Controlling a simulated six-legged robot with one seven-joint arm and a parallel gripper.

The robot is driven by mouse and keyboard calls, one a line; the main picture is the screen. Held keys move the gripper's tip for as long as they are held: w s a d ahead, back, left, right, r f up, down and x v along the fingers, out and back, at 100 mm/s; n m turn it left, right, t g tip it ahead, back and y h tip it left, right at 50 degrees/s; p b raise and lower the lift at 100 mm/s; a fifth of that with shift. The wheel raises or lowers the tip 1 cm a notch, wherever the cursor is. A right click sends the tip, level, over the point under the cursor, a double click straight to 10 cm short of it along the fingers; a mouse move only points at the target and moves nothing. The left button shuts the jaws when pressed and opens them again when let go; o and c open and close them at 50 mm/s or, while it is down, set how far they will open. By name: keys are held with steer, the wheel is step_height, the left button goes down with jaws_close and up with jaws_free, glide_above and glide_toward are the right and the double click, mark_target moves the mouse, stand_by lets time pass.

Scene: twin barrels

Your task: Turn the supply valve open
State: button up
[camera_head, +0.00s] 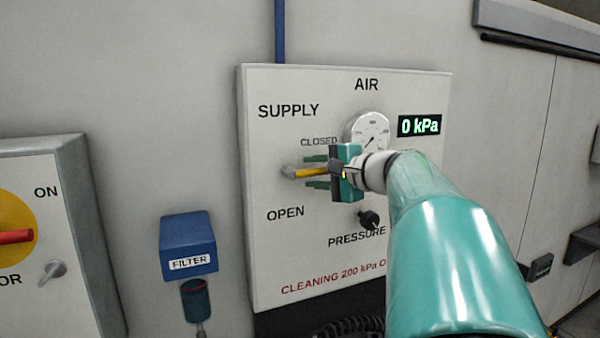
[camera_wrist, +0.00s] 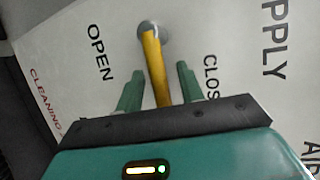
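The supply valve's yellow lever (camera_head: 308,172) lies nearly horizontal on the white air panel (camera_head: 400,265), with its grey pivot at the left end. CLOSED is printed above it and OPEN below it. My gripper (camera_head: 309,171) is at the lever, with one green finger above it and one below. In the wrist view, the lever (camera_wrist: 154,62) runs between the spread fingers of my gripper (camera_wrist: 160,70), with a gap on each side. My gripper's body hides the lever's free end.
A gauge (camera_head: 368,132) and a 0 kPa display (camera_head: 419,126) sit above right of the lever. A black pressure knob (camera_head: 369,219) is just below my gripper. A blue filter (camera_head: 188,245) and a box with a red switch (camera_head: 15,237) are at the left.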

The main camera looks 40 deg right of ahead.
jaws_close()
